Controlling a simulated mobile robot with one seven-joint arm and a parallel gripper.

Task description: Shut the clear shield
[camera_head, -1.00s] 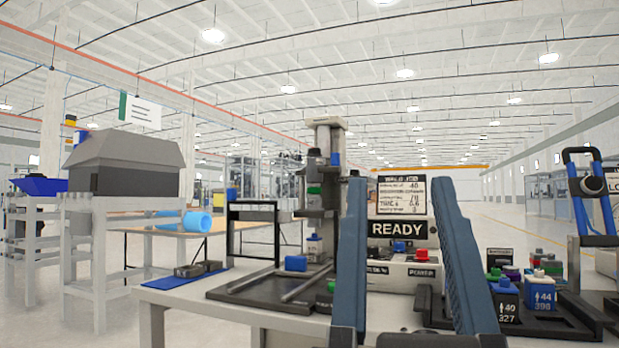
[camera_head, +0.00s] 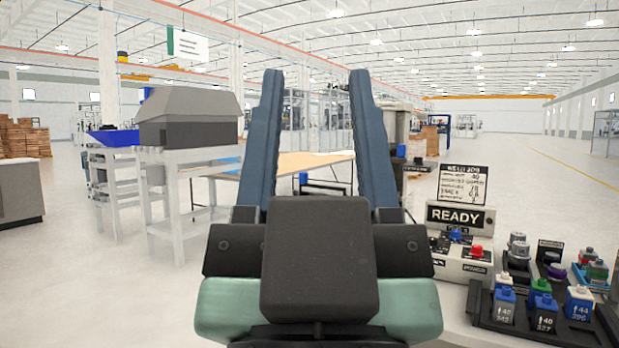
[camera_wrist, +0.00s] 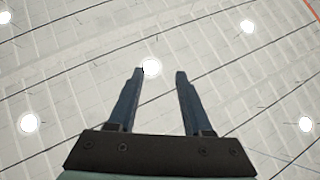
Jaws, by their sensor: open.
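My gripper (camera_head: 316,75) is open and empty, its two long blue fingers pointing up in the middle of the head view. In the wrist view my gripper (camera_wrist: 157,72) has only ceiling between and beyond its fingers. The clear shield is mostly hidden behind my gripper. A short piece of dark frame (camera_head: 328,182) shows low between the fingers and seems to be part of it. Whether the shield is open or shut cannot be told now. The machine's grey column (camera_head: 398,125) is partly hidden behind the right finger.
The READY sign (camera_head: 456,216) and a control box (camera_head: 460,262) with blue and red buttons stand right of my gripper. A black tray (camera_head: 492,318) there holds several numbered weights. A grey hooded box (camera_head: 189,118) stands on a white stand at left.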

